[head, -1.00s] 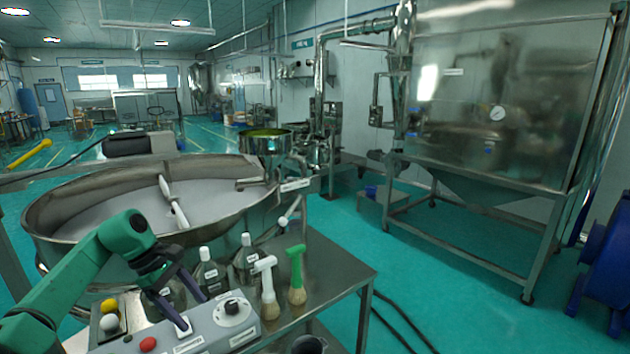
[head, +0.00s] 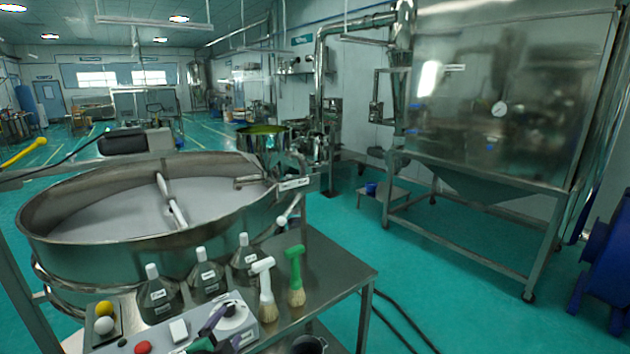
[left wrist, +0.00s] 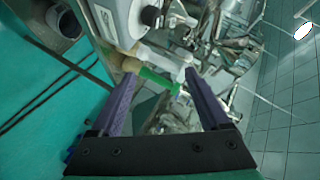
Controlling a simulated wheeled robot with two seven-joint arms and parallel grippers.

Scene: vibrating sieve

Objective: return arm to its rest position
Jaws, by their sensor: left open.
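My left gripper (head: 218,326) is low at the bottom edge of the head view, over the right end of the grey control box (head: 195,335). It partly hides the box and its dial. In the left wrist view my left gripper (left wrist: 160,74) is open, with its two purple fingers apart and nothing held between them. The white-handled brush and the green-handled brush show beyond the fingertips there. Most of the left arm is out of the head view. My right gripper is not in view.
The sieve (head: 140,200) stands behind the metal table (head: 335,265). Several dark bottles (head: 207,278), a white brush (head: 265,285), a green brush (head: 295,270) and a tray with yellow and white balls (head: 104,318) are on the table.

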